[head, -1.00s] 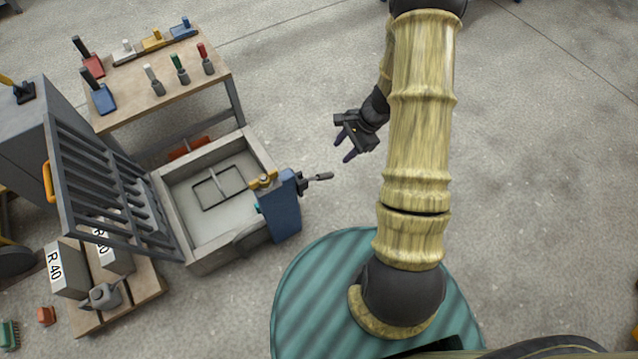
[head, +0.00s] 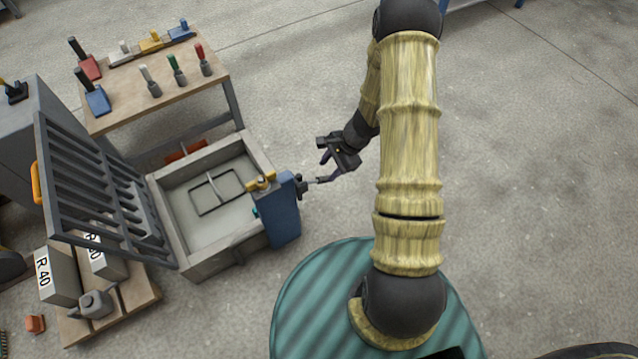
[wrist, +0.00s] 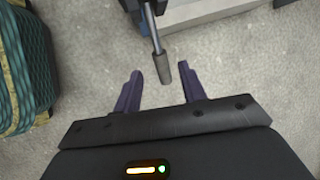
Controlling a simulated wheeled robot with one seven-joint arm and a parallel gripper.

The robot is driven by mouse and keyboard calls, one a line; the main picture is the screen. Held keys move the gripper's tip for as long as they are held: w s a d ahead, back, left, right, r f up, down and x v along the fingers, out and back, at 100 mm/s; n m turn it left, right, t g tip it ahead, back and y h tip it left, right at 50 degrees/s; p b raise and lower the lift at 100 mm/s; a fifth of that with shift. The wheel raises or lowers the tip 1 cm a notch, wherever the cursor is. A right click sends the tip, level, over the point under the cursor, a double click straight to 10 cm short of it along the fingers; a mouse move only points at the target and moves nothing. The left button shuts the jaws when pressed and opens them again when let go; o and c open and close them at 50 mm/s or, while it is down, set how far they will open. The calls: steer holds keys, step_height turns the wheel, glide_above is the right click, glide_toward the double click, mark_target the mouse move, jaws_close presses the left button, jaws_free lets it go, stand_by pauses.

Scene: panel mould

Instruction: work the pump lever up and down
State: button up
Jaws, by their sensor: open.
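The pump lever (head: 317,181) is a short grey rod with a dark grip, sticking out to the right from the blue pump housing (head: 283,212). In the wrist view the lever's grip (wrist: 163,68) hangs from the top, its end between the tips of my two fingers. My gripper (head: 328,168) is open at the lever's outer end. In the wrist view my gripper (wrist: 158,74) shows a gap on both sides of the grip, wider on the left. The fingers do not appear to touch it.
A grey mould tray (head: 208,263) with a raised barred lid (head: 95,200) stands left of the pump. A wooden bench (head: 190,85) with brushes and trowels is behind it. A low pallet (head: 130,305) holds grey blocks.

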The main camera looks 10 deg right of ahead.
mark_target(321, 178)
steer(key=b+x, duration=0.3)
steer(key=x, duration=0.4)
steer(key=shift+a+f, duration=0.15)
steer(key=shift+f, duration=0.2)
jaws_close()
